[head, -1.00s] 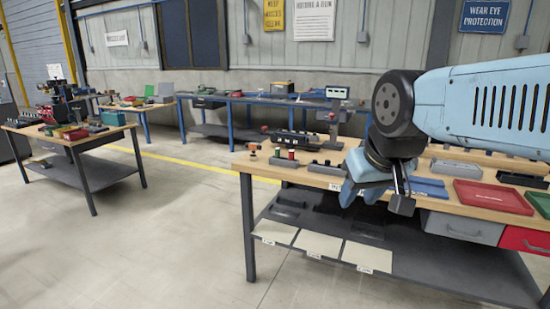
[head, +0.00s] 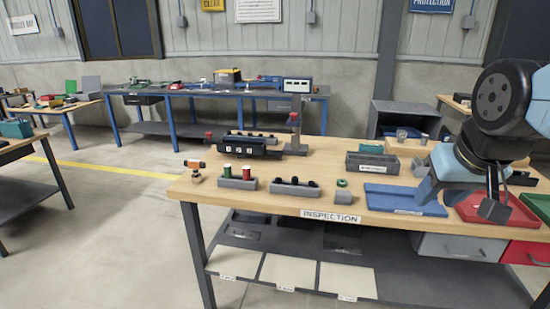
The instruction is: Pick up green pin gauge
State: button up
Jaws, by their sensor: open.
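A green-topped pin gauge (head: 227,171) stands upright in the left end of a small grey block (head: 237,184) near the front left of the inspection bench. A red-topped pin (head: 247,173) stands to its right in the same block. My gripper (head: 460,200) is open, in front of the bench's right part, far to the right of the green pin gauge. Nothing shows between its fingers except the view of the trays behind.
An orange-and-black tool (head: 195,170) stands left of the block. A grey holder with dark pieces (head: 294,189) and a small grey block with a green ring (head: 342,191) stand to the right. A blue tray (head: 403,201) and a red tray (head: 497,213) lie further right.

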aim_at(227, 167)
jog(key=u, duration=0.05)
jog(key=i, duration=1.5)
jog(key=u, duration=0.7)
jog(key=k, duration=0.9)
jog(key=u, duration=0.1)
jog(key=i, duration=0.9)
jog(key=z, duration=0.05)
